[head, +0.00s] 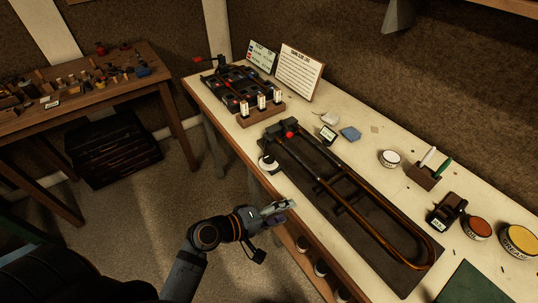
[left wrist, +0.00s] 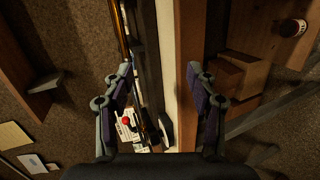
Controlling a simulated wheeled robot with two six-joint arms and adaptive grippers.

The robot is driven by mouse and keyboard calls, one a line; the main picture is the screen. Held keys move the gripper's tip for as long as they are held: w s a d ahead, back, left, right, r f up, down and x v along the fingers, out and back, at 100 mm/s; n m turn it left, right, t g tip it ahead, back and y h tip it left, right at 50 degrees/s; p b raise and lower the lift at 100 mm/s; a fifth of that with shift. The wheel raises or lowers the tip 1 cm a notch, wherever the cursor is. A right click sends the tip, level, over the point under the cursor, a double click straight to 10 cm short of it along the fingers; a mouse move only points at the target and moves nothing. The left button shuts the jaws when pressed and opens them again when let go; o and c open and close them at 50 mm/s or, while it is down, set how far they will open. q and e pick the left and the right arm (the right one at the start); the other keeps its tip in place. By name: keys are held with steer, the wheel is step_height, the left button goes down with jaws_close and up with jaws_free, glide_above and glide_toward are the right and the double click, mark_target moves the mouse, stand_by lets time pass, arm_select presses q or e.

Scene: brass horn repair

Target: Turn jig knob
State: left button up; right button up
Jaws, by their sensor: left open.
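A long brass slide (head: 320,178) lies on a dark jig base (head: 333,195) on the bench. A dark block with a red knob (head: 289,134) stands at the jig's far end. A white-topped round piece with a dark centre (head: 267,162) sits beside it at the bench's front edge. My left gripper (head: 284,209) is open and empty, beside the front edge and apart from the jig. In the left wrist view, its fingers (left wrist: 163,88) are spread on either side of the bench edge. A red knob (left wrist: 126,121) shows near the left finger; I cannot tell which one. My right gripper is not in view.
A black rack (head: 240,88), a wooden block with white tags (head: 262,110) and upright cards (head: 301,72) stand at the back left. Tins (head: 477,228) and a tool holder (head: 425,174) stand at the right. The bench's front edge (head: 235,131) runs close to my left arm.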

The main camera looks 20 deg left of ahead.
arm_select(q)
step_height(320, 180, up, 4)
steer(key=w+f+n+t, duration=0.1)
steer(key=w+n+t, duration=0.15)
steer(key=n, duration=0.25)
steer(key=n+t+y, duration=0.6)
steer(key=n+y, duration=0.2)
steer(key=n, duration=1.4)
glide_toward(267, 160)
steer(key=w, duration=0.1)
steer(key=shift+m+g, duration=0.25)
steer(key=shift+m, duration=0.05)
steer(key=w, duration=0.3)
steer(key=w+p, duration=0.1)
steer(key=w, duration=0.3)
steer(key=w+d+p, duration=0.1)
steer(key=w, duration=0.3)
steer(key=shift+r, duration=0.25)
